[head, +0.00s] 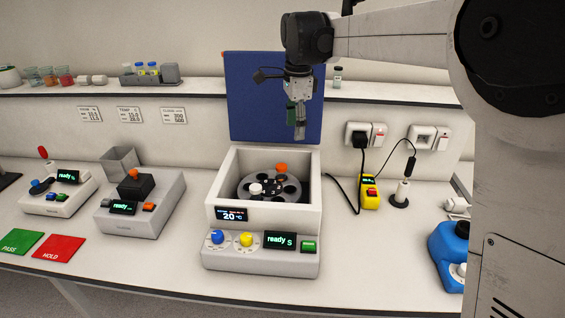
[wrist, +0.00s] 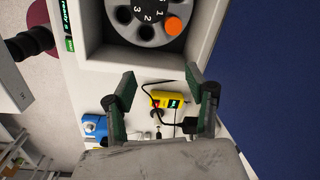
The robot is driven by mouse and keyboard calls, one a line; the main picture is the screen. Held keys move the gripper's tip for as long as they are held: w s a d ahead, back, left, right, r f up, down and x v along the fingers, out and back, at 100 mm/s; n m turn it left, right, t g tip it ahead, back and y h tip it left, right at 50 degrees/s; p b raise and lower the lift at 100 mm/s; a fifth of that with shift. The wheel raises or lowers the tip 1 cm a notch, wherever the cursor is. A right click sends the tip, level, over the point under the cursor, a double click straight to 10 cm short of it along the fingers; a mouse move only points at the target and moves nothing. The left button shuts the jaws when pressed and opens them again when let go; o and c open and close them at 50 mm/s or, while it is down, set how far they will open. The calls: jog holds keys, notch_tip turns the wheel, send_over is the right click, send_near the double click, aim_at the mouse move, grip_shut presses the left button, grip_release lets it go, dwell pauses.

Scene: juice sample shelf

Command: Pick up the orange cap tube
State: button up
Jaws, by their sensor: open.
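The orange cap tube (head: 282,168) sits in the rotor (head: 262,203) of the open centrifuge (head: 230,258), at the back right of the rotor. Only its round orange cap shows; the tube body is hidden in the rotor. In the wrist view the orange cap (wrist: 173,25) is near the top, beyond the fingers. My gripper (head: 300,132) hangs in front of the raised blue lid (head: 262,100), above and slightly right of the cap. In the wrist view my gripper (wrist: 160,100) has its fingers wide apart with nothing between them.
A white cap (head: 256,189) shows at the rotor's left front. The centrifuge walls surround the rotor. A yellow device (head: 369,193) with a cable stands to the right. A vortex-like device (head: 140,203) stands to the left. A shelf (head: 200,88) runs along the back wall.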

aim_at(281, 166)
jog(key=w+a+f+m, duration=0.2)
jog(key=w+a+f, duration=0.1)
jog(key=w+a, duration=0.1)
jog(key=shift+g, duration=0.4)
notch_tip(281, 166, down, 13)
jog(key=shift+s+d+f+p, duration=0.1)
jog(key=shift+s+p, duration=0.05)
jog(key=shift+p, duration=0.7)
grip_shut()
